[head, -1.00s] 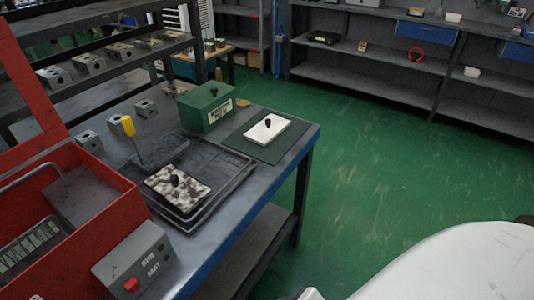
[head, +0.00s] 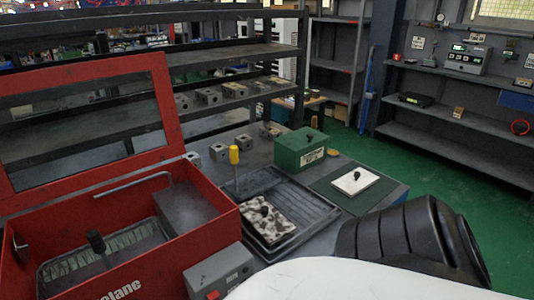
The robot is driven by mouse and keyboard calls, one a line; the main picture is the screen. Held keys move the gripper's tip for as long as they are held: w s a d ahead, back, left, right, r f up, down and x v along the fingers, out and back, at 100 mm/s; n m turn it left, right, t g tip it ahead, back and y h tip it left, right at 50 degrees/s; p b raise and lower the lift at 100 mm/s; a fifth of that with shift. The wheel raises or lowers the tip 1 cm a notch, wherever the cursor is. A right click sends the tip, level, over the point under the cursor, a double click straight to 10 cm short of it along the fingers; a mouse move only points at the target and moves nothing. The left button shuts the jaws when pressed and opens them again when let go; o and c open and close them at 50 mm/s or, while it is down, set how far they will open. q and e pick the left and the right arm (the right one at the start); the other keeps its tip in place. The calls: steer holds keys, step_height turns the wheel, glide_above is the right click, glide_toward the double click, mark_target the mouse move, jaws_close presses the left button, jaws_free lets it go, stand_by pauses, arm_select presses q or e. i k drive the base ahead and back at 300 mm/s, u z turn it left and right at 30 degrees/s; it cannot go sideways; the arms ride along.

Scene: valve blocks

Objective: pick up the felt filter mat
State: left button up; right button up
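One is a mottled white and brown pad (head: 268,218) in a dark tray (head: 312,207). The other is a plain white pad (head: 345,184) on a dark green sheet (head: 338,200) farther right. Neither of my grippers is in view, and nothing is seen touching either pad.
A red lidded box (head: 212,212) stands open at the left, with a grey switch box (head: 215,270) before it. A yellow-handled tool (head: 234,155) stands by the tray. A green box (head: 300,150) and several metal blocks (head: 208,96) are behind. My own white and black parts fill the lower right.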

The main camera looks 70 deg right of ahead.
mark_target(352, 185)
steer(key=u, duration=1.5)
steer(key=k, duration=2.1)
steer(key=z, duration=1.4)
